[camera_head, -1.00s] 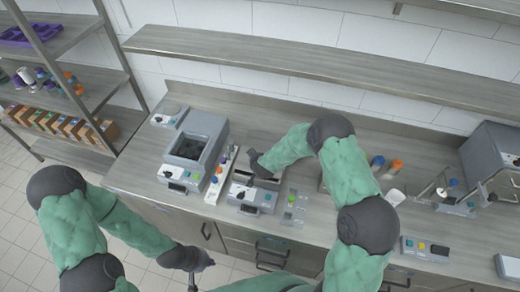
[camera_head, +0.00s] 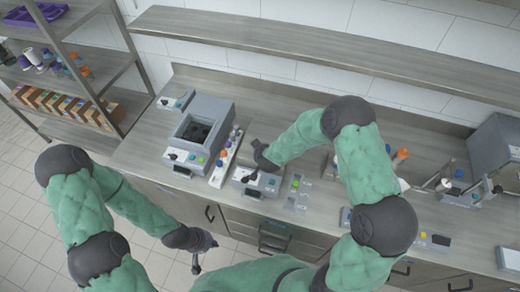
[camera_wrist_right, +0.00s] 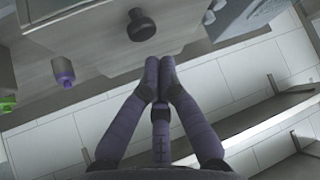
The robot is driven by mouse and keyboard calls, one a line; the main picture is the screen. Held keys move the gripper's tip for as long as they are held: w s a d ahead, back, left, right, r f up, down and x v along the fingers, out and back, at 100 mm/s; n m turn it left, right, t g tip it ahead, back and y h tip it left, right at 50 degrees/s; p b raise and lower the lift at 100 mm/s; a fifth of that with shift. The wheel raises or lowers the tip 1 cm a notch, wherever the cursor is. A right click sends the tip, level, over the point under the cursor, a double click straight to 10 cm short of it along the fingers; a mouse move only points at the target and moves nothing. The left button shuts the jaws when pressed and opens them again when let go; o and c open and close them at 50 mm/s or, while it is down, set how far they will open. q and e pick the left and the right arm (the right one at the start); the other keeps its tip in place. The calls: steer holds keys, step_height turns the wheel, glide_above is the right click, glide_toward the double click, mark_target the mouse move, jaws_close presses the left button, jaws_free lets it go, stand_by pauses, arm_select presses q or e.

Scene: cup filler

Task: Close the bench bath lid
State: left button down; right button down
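A large grey bench unit (camera_head: 190,143) stands on the left of the counter with its dark square basin open on top. A smaller grey bench unit (camera_head: 243,184) stands to its right; I cannot tell which is the bench bath. My left gripper (camera_head: 204,260) hangs empty over the floor, fingers apart.
A narrow rack of coloured caps (camera_head: 225,157) stands between the two units. A small tray (camera_head: 297,190) with coloured pieces is right of the smaller unit. A wall shelf (camera_head: 300,55) runs above the counter (camera_head: 130,160). Open shelving (camera_head: 95,65) stands at the left.

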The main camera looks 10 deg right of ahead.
steer(key=v, duration=0.7)
steer(key=shift+r, duration=0.1)
steer(key=s+a+f+m+g+y, duration=0.1)
steer(key=s+f+g+y, duration=0.15)
steer(key=s+f, duration=0.45)
steer(key=s+a+f+m+g+y, duration=0.1)
steer(key=s+f+g, duration=0.3)
steer(key=s, duration=0.6)
steer(key=s+a+f+g+y, duration=0.1)
steer(key=s+a+f+g, duration=0.1)
steer(key=s+f, duration=0.5)
step_height(320, 180, down, 21)
steer(key=a+b, duration=0.1)
steer(key=b, duration=2.2)
steer(key=shift+a+f+n, duration=0.2)
steer(key=shift+a+n, duration=0.05)
steer(key=shift+n, duration=0.05)
steer(key=shift+t, duration=0.25)
